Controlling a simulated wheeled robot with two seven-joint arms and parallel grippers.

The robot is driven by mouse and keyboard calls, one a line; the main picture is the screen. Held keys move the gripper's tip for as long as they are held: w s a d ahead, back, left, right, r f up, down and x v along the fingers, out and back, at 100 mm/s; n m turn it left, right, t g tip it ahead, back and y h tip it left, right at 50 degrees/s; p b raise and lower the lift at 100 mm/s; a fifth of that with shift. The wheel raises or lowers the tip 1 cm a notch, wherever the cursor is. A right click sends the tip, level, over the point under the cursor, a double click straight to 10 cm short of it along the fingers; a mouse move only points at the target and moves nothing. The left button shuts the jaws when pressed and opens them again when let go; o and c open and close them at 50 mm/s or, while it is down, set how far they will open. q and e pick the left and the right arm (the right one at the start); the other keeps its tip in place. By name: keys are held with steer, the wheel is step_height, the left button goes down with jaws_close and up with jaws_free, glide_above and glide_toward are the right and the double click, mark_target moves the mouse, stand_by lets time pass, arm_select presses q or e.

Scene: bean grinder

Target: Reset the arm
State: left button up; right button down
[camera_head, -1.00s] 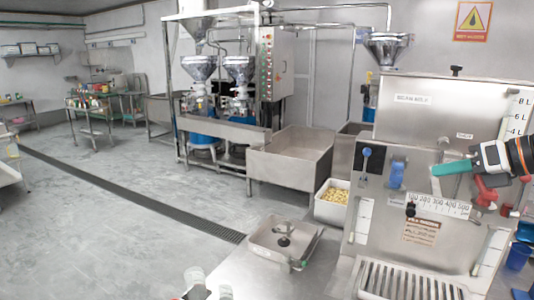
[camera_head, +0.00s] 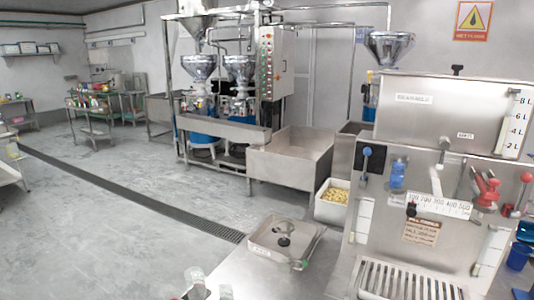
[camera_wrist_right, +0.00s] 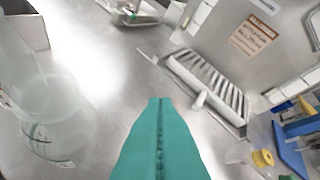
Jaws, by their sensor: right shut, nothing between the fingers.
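My right gripper (camera_wrist_right: 160,102) shows in the right wrist view as two teal fingers pressed together, with nothing between them. It points over the bare steel counter (camera_wrist_right: 110,70) and appears apart from everything around it. No arm or gripper of mine shows in the head view. The steel bean machine (camera_head: 420,170) stands at the right of the head view, with a blue knob, red valve handles (camera_head: 487,188) and a slatted drip tray (camera_head: 410,282). The drip tray also shows in the right wrist view (camera_wrist_right: 212,85), ahead and right of the fingers.
Glass containers (camera_wrist_right: 55,130) stand left of my right gripper. Yellow and blue items (camera_wrist_right: 295,140) lie at the right of that view. A steel tray (camera_head: 265,245) with a round part sits on the counter. A white bin of yellow pieces (camera_head: 331,207) stands behind it.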

steer(key=s+f+g, duration=0.1)
steer(key=s+f, duration=0.1)
steer(key=s, duration=0.1)
steer(key=s+a+f+m+g, duration=0.1)
steer(key=s+f+g, duration=0.1)
steer(key=s, duration=0.1)
steer(key=s+f+g+y, duration=0.1)
steer(key=s+f, duration=0.1)
steer(key=s, duration=0.2)
steer(key=shift+a+f+m+g, duration=0.1)
steer(key=shift+a+m+g, duration=0.2)
steer(key=shift+a+g, duration=0.1)
steer(key=s+a+f+g, duration=0.2)
steer(key=s+g, duration=0.1)
steer(key=s, duration=0.5)
step_height(320, 180, down, 28)
steer(key=s+g, duration=0.1)
steer(key=s+d+f+g, duration=0.1)
steer(key=s+d+f, duration=0.2)
steer(key=s+f, duration=1.1)
steer(key=shift+s+d+f+g+y, duration=0.2)
steer(key=shift+s+g+y, duration=0.1)
steer(key=shift+s, duration=0.65)
